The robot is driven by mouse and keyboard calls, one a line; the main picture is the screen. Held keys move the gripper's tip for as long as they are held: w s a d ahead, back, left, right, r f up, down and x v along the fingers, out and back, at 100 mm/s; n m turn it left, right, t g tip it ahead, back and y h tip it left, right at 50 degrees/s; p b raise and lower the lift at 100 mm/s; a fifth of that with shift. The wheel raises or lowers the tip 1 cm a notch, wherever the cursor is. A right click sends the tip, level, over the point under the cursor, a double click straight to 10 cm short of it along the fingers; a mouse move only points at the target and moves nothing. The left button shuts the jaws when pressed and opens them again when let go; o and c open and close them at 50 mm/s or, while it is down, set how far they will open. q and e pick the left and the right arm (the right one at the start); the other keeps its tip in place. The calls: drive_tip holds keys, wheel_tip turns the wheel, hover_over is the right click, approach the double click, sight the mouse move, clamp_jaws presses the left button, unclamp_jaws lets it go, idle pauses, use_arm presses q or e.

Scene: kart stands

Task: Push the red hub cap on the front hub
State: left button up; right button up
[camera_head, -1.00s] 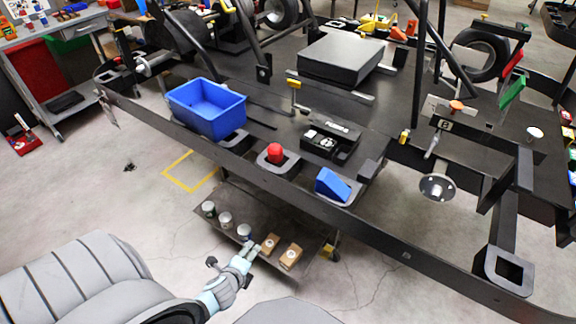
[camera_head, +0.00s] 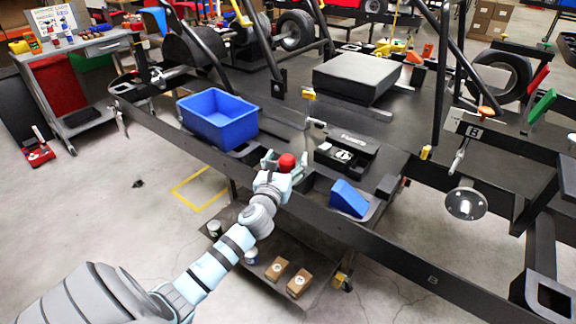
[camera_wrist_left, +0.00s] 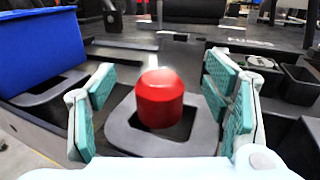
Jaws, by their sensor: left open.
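The red hub cap (camera_head: 287,162) stands in a dark square holder on the kart frame, between the blue bin and the blue wedge. It also shows in the left wrist view (camera_wrist_left: 160,98), upright in the holder's recess. My left gripper (camera_head: 281,163) is at the cap, its teal-padded fingers (camera_wrist_left: 164,100) spread on either side, with gaps between pads and cap. The front hub (camera_head: 466,203), a round metal flange with bolt holes, hangs at the right of the frame and carries no cap. My right gripper is not in view.
The blue bin (camera_head: 217,117) stands left of the cap, close to my left gripper. The blue wedge (camera_head: 349,197) and a black tray (camera_head: 345,153) lie to its right. The dark frame rail (camera_head: 400,262) runs along the front. A low shelf below holds boxes (camera_head: 299,282).

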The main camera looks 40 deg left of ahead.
use_arm(q)
drive_tip(key=shift+w+a+f, duration=0.2)
drive_tip(key=shift+w+a, duration=0.05)
drive_tip(key=shift+w, duration=0.45)
drive_tip(key=shift+s, duration=0.1)
drive_tip(key=c, duration=1.2)
drive_tip(key=shift+r, duration=0.1)
